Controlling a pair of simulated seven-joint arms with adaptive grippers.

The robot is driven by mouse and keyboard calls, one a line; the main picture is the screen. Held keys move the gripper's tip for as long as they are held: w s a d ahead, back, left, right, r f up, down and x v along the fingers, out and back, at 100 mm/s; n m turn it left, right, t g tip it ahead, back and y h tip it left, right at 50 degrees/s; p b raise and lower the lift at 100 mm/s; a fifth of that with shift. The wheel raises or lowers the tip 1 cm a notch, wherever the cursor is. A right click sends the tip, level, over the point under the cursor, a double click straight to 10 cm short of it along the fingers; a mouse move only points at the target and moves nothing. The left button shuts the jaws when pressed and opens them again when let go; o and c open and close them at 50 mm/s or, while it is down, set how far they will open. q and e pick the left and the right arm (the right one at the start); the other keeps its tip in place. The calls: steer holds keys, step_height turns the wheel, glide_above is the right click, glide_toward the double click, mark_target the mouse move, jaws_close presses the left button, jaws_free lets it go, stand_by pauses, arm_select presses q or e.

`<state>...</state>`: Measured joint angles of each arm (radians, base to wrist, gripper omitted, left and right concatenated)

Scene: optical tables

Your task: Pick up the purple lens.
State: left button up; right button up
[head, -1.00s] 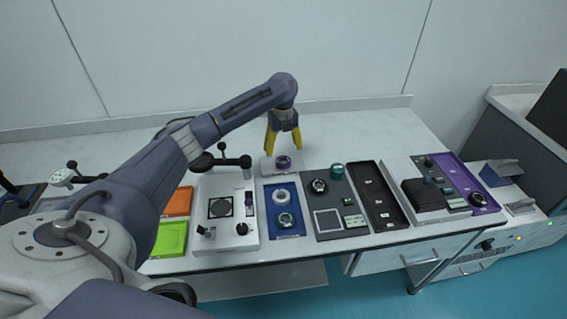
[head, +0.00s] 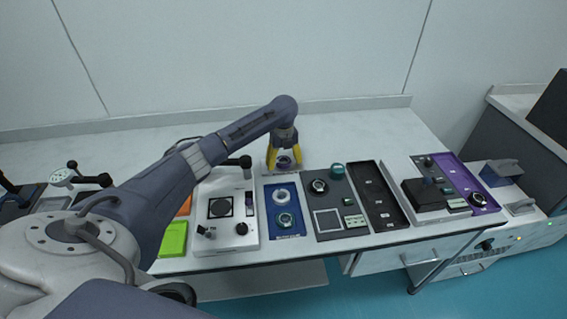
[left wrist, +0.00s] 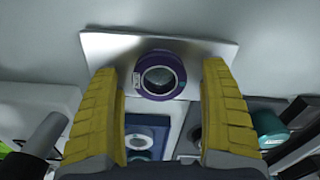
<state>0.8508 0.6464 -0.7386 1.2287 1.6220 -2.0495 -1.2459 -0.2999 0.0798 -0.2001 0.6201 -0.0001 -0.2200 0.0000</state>
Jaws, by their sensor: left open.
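The purple lens (left wrist: 160,75) is a round ring with clear glass, resting on a pale metal plate (left wrist: 205,48) in the left wrist view. In the head view the lens (head: 284,161) sits behind the blue tray, partly covered by my gripper. My left gripper (head: 285,166) is open with yellow fingers pointing down, one on each side of the lens. In the left wrist view the fingers (left wrist: 162,75) frame the lens with a gap on both sides. My right gripper is not in view.
A blue tray (head: 271,222) with a white ring and a lens stands in front. A white device (head: 247,215) is to its left. A grey panel (head: 333,200) with a teal cylinder (head: 337,170) and a black tray (head: 372,183) are right. The bench behind is clear.

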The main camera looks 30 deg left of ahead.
arm_select(q)
steer(key=c, duration=1.5)
steer(key=shift+r, duration=0.15)
